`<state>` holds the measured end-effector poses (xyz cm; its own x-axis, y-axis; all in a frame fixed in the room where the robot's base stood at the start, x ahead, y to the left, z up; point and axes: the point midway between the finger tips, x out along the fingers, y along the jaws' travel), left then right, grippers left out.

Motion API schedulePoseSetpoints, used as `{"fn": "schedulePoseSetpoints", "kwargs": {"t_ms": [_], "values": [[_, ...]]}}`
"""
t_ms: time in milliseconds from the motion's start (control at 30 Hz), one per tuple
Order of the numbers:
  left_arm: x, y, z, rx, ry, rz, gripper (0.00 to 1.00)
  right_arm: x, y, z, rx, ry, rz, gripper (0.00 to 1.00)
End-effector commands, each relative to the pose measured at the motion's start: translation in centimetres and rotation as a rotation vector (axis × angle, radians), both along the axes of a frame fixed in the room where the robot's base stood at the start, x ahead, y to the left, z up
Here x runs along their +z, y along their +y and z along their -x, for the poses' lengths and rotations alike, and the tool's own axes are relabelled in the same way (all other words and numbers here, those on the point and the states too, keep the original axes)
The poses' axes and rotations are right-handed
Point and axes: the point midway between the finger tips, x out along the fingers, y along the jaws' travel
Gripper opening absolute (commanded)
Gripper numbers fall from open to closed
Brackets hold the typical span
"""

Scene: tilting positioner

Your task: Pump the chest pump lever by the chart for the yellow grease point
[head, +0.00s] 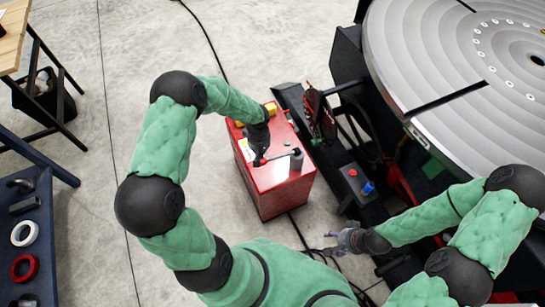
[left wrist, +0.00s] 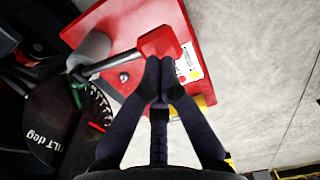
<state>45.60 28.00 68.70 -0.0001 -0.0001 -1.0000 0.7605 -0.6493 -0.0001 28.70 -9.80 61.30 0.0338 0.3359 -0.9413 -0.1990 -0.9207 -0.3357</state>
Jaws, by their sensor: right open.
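The red chest pump (head: 282,197) stands on the floor at the middle of the head view. Its lever (head: 280,156) is a dark rod pivoting near a grey cylinder on the lid. In the left wrist view the lever (left wrist: 112,63) ends in a red grip (left wrist: 160,42). My left gripper (head: 258,157) points down at that end. In the wrist view its fingertips (left wrist: 160,67) meet at the grip's edge, with nothing visible between them. A white chart (left wrist: 188,62) with coloured dots lies on the lid beside the fingers. My right gripper (head: 337,243) is open and empty, right of the chest.
The large grey round positioner table (head: 460,50) fills the upper right. A black box with red and blue buttons (head: 357,183) stands right of the chest. A dark TILT deg dial (left wrist: 50,125) shows at left in the wrist view. Bare floor lies left of the chest.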

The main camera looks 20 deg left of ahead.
Motion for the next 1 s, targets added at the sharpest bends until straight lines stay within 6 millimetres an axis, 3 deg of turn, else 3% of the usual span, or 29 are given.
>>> {"fn": "schedulePoseSetpoints", "kwargs": {"t_ms": [467,1000], "values": [[-0.1,0.0,0.0,0.0,0.0,0.0,0.0,-0.1,0.0,0.0,0.0,0.0,0.0,0.58],[-2.8,0.0,0.0,0.0,0.0,0.0,0.0,-2.6,0.0,0.0,0.0,0.0,0.0,0.58]]}}
